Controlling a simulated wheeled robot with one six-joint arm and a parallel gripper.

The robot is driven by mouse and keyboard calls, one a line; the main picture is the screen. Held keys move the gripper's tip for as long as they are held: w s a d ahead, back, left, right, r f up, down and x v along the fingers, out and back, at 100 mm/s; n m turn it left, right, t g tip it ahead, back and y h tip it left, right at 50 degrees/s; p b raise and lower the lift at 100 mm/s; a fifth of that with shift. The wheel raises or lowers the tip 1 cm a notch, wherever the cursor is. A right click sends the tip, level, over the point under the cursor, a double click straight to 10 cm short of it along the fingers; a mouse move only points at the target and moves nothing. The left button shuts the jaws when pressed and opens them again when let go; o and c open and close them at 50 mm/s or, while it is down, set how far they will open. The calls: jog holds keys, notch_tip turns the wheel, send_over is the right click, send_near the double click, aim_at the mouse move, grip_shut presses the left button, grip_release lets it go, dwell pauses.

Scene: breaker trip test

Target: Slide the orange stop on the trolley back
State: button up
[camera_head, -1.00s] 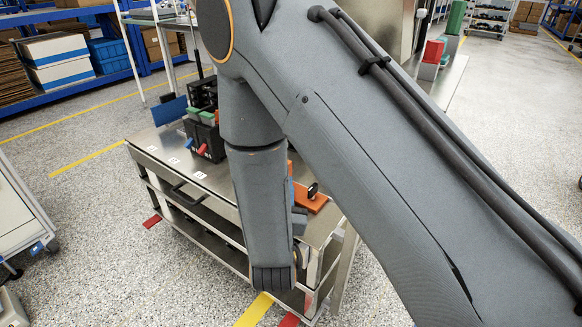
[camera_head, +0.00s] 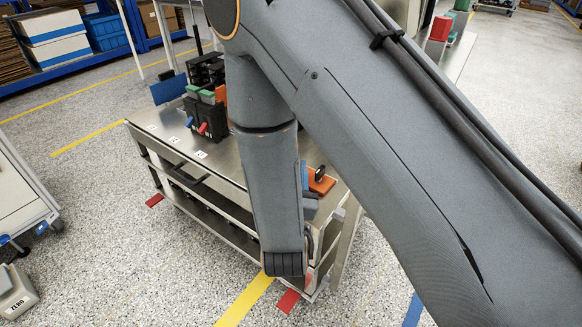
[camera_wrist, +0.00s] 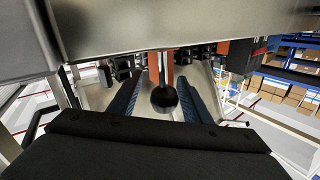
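The steel trolley (camera_head: 225,170) stands in the middle of the head view. The orange stop (camera_head: 322,184) is a flat orange piece with a black knob, near the right end of the trolley top and partly behind my arm. In the wrist view the round black knob (camera_wrist: 164,97) sits between the two blue-padded fingers, with an orange strip (camera_wrist: 166,68) behind it. My gripper (camera_wrist: 163,84) is open around the knob; firm contact with either finger cannot be made out. In the head view my arm hides most of the gripper, with some blue showing beside the stop.
A black breaker unit (camera_head: 207,115) with red, blue and green parts stands on the trolley's left part. A dark handle (camera_head: 188,180) projects from the trolley's front side. A white cart (camera_head: 22,200) stands at left. Open floor lies between them.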

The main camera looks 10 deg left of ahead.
jog(key=s, duration=0.6)
jog(key=shift+s+d+p, duration=0.2)
jog(key=shift+d+p, duration=0.15)
jog(key=shift+s+d, duration=0.2)
jog(key=shift+s, duration=0.5)
